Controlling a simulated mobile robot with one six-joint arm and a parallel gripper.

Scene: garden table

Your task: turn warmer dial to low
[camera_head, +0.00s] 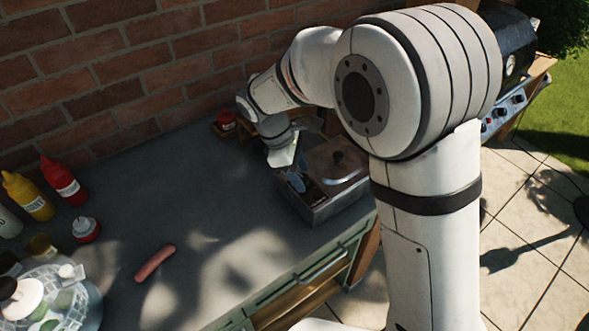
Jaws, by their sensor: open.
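The warmer (318,209) is a metal box with a shiny lid (338,162); it stands at the right end of the grey counter. Its dial cannot be made out in this view. My gripper (284,156) is open just left of and behind the warmer, above the counter. Its fingertips are small and partly unclear, and I cannot tell whether they touch anything. My arm covers part of the area to the right of the warmer.
A sausage (155,263) lies on the counter (190,190). Red (65,182) and yellow (28,197) bottles and a glass dome (62,300) stand at left. A grill (508,45) stands at right. The middle counter is clear.

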